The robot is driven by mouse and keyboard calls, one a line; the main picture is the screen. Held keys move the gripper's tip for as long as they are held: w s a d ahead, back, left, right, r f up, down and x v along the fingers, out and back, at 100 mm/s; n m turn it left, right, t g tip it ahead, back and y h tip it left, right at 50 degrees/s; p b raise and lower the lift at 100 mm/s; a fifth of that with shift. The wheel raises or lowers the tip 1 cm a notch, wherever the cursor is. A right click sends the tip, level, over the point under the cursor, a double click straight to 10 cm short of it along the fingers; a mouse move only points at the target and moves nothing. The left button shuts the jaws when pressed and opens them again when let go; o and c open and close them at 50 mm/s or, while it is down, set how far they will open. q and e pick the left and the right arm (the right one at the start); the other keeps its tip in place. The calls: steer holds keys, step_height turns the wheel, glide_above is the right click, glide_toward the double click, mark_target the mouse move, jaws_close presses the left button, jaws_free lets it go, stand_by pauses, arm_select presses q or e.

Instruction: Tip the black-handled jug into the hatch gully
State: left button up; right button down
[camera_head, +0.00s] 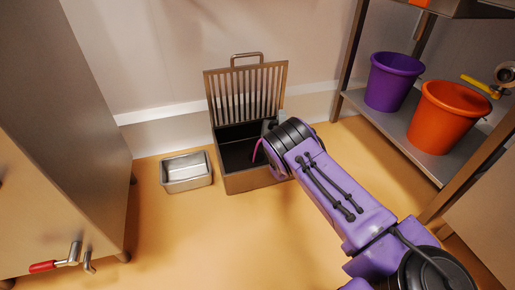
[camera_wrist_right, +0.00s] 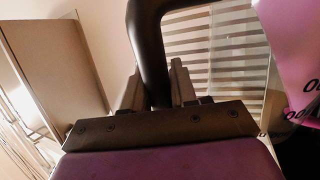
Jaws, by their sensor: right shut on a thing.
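The hatch gully (camera_head: 232,184) is a dark open box in the floor area by the back wall. Its slatted grate lid (camera_head: 246,92) stands raised behind it. My right gripper (camera_head: 268,127) is over the gully's right part, mostly hidden by my purple wrist. In the wrist view my right gripper (camera_wrist_right: 157,88) is shut on the jug's thick black handle (camera_wrist_right: 149,45). The jug's clear body (camera_wrist_right: 240,62) shows beside the handle, with the grate slats visible through or behind it. The jug's tilt and contents cannot be told. My left gripper is out of view.
A metal tray (camera_head: 186,173) stands on the floor left of the gully. A shelf (camera_head: 385,126) at right holds a purple bucket (camera_head: 392,82) and an orange bucket (camera_head: 440,115). A cabinet (camera_head: 60,130) with a red-handled tap (camera_head: 44,266) is at left. The front floor is clear.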

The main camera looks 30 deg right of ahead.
steer(key=shift+w+a+f+n+y, duration=0.1)
steer(key=shift+w+a+n+y, duration=0.2)
steer(key=shift+a+n, duration=0.3)
